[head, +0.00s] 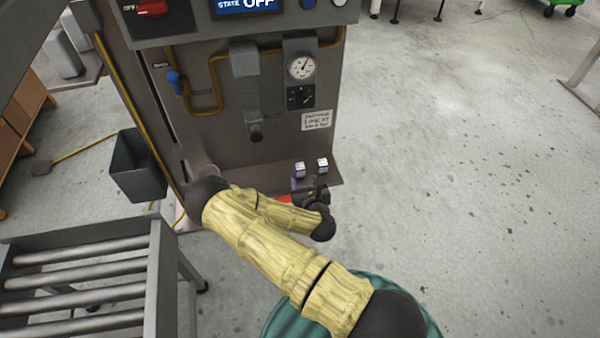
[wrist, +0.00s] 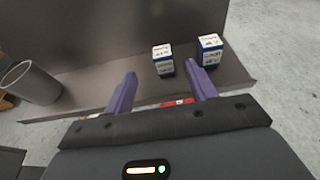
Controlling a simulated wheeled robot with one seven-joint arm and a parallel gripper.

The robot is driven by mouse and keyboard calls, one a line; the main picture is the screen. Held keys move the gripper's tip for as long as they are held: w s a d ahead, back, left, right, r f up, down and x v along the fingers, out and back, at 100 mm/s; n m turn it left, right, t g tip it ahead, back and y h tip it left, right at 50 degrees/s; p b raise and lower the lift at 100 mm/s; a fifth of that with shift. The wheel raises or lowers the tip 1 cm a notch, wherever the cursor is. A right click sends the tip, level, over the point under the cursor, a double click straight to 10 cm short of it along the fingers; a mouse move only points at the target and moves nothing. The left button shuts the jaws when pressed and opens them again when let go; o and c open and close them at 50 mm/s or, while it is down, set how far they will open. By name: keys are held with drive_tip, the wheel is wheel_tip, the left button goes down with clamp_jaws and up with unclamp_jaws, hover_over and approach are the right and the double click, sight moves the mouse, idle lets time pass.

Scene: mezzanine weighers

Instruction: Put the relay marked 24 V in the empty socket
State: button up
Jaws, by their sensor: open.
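Two small blocks with white tops and blue sides, which look like relays, stand on the machine's grey ledge. The left relay (head: 299,169) also shows in the wrist view (wrist: 163,60), and so does the right relay (head: 322,165) (wrist: 209,50). Their print is too small to read, so I cannot tell which is marked 24 V. My gripper (head: 312,188) is at the ledge's front edge. In the wrist view its purple fingers (wrist: 161,74) are apart and empty, with the left relay beyond the gap, near the right fingertip. I cannot make out the empty socket.
The ledge (wrist: 90,92) has a grey cup-like cylinder (wrist: 30,82) at its left. Something red (wrist: 178,101) shows at its front edge.

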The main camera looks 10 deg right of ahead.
sight(301, 167)
drive_tip(key=x, duration=0.4)
drive_tip(key=x, duration=0.1)
drive_tip(key=b+x, duration=0.1)
drive_tip(key=x, duration=0.1)
drive_tip(key=b+x, duration=0.1)
drive_tip(key=x, duration=0.1)
drive_tip(key=shift+d+f, duration=0.1)
drive_tip(key=shift+d, duration=0.15)
drive_tip(key=shift+w+a, duration=0.1)
drive_tip(key=shift+w, duration=0.05)
drive_tip(key=c, duration=1.2)
drive_tip(key=shift+o, duration=0.2)
